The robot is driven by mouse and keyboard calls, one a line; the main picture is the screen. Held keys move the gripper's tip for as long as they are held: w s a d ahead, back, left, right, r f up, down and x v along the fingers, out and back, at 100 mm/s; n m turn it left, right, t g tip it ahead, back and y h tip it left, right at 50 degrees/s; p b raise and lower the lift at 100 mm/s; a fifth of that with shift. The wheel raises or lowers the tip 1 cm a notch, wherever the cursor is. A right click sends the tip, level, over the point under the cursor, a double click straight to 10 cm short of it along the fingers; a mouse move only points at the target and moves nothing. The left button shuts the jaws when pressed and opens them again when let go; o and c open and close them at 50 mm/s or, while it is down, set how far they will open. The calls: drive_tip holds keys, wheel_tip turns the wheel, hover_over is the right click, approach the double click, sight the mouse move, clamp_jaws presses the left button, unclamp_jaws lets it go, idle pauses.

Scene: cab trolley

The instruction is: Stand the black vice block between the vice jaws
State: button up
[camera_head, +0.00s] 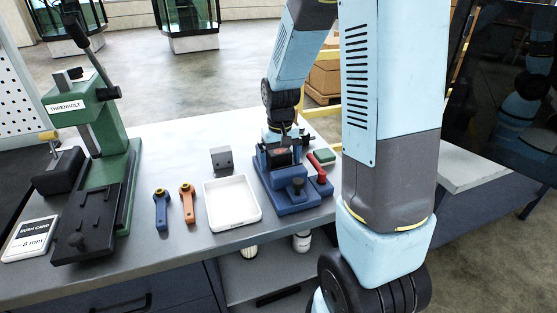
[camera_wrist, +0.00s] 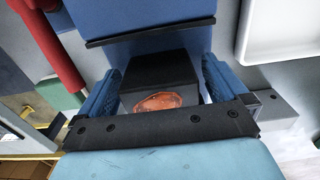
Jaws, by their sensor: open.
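The black vice block (camera_wrist: 152,72), with an orange-brown patch on the face towards the wrist camera, lies between my two blue fingers in the wrist view. My gripper (camera_wrist: 160,78) is open, with a finger on either side of the block; any contact is unclear. In the head view my gripper (camera_head: 282,140) is low over the rear of the blue vice (camera_head: 292,203). The block (camera_head: 283,157) shows there in part, at the vice's upper part. A dark jaw edge (camera_wrist: 150,33) crosses the vice in the wrist view. How the block is seated between the jaws is hidden.
A white tray (camera_head: 231,222) and a grey block (camera_head: 222,159) stand left of the vice. A red handle (camera_head: 322,158) and green block (camera_head: 325,156) are close on its right. Blue (camera_head: 162,210) and orange (camera_head: 187,202) tools and a green press (camera_head: 120,150) are further left.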

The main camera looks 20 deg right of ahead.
sight(280, 152)
wheel_tip(280, 152, up, 14)
idle(0.6)
drive_tip(key=s+r+t, duration=0.2)
drive_tip(key=s+r, duration=0.2)
drive_tip(key=s, duration=0.5)
drive_tip(key=s+r+t, duration=0.3)
drive_tip(key=s+r, duration=0.2)
drive_tip(key=s, duration=0.5)
drive_tip(key=shift+s+a+t, duration=0.2)
drive_tip(key=shift+s+t, duration=0.05)
drive_tip(key=shift+t, duration=0.05)
